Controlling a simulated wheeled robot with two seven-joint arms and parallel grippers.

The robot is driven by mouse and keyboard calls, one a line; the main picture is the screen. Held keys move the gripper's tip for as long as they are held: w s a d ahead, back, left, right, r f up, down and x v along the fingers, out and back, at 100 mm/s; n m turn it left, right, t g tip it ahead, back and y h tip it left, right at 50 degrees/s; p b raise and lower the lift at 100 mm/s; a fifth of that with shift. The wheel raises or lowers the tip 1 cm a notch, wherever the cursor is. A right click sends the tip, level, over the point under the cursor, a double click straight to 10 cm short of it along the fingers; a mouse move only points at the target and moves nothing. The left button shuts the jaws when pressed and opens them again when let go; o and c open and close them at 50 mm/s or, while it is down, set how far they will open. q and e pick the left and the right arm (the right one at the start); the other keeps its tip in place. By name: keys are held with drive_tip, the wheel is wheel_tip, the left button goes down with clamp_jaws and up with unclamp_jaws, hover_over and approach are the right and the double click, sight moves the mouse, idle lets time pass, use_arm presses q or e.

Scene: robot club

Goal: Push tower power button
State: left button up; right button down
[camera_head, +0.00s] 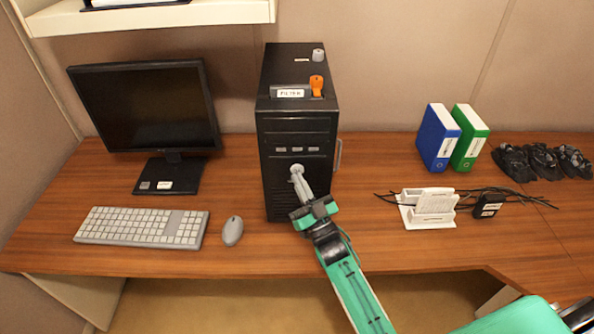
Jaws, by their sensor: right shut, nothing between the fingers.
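The black computer tower (268,130) stands upright on the desk, its front facing me. A round light-grey button (297,169) shows on its front, below a row of small labelled ports. My right gripper (298,181) is shut and empty, with its fingertips right at the button from below. Whether they touch it or stop just short, I cannot tell. The fingers and wrist hide part of the tower's lower front. My left gripper is not in view.
A dark monitor (146,108), keyboard (142,227) and mouse (233,231) are left of the tower. An orange switch (317,85) and grey knob (318,55) are on its top. A white router-like stand (428,209) with cables and binders (438,137) are to the right.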

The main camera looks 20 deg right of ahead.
drive_tip(key=shift+s+a, duration=0.15)
drive_tip(key=shift+s, duration=0.3)
drive_tip(key=s, duration=0.2)
drive_tip(key=s+a+p, duration=0.1)
drive_tip(key=s+p, duration=0.1)
drive_tip(key=s, duration=0.1)
drive_tip(key=shift+s+a, duration=0.3)
drive_tip(key=shift+s, duration=0.05)
idle(0.4)
